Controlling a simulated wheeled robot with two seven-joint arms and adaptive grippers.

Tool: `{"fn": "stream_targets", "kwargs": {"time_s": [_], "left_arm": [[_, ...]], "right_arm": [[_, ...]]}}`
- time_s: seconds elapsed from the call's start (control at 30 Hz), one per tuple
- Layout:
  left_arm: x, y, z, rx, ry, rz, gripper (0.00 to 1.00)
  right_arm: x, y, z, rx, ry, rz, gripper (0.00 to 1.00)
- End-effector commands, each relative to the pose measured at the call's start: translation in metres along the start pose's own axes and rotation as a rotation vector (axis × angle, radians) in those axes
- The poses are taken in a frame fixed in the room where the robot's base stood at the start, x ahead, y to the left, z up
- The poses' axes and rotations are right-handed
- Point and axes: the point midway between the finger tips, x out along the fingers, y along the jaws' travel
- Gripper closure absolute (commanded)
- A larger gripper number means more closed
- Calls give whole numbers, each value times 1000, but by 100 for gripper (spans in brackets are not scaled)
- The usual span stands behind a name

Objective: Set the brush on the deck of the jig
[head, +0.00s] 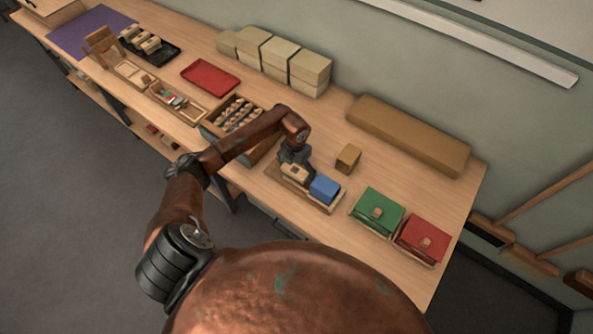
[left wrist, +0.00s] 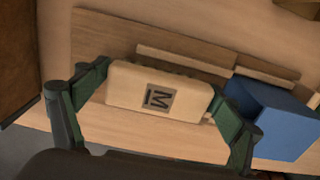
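The brush (left wrist: 160,92) is a pale wooden block with a dark M label on its face. In the left wrist view it lies between the two green fingers of my left gripper (left wrist: 165,95), which meet its two ends. In the head view the brush (head: 295,172) is just below my left gripper (head: 293,162), over the left part of the jig (head: 318,201). The jig is a wooden board with a rail and a blue block (head: 325,188) at its right; the blue block (left wrist: 270,118) is close to the right finger. I cannot tell whether the brush touches the deck. My right gripper is not in view.
A crate of several small pieces (head: 237,113) stands left of the jig. A small brown block (head: 348,158) stands behind it. A green box (head: 377,211) and a red box (head: 422,240) are to the right. A long brown block (head: 408,135) lies at the back.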

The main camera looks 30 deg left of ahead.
Motion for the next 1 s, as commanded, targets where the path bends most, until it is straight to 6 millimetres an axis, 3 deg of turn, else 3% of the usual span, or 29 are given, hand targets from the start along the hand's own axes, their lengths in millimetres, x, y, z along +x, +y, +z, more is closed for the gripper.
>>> {"fn": "stream_targets", "kwargs": {"time_s": [0.47,0.57,1.0], "left_arm": [[-6,0,0,0,-1,0,4],[-17,1,1,0,-2,2,4],[-103,0,1,1,-3,1,4]], "right_arm": [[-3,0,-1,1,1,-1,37],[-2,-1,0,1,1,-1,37],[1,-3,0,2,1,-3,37]]}}
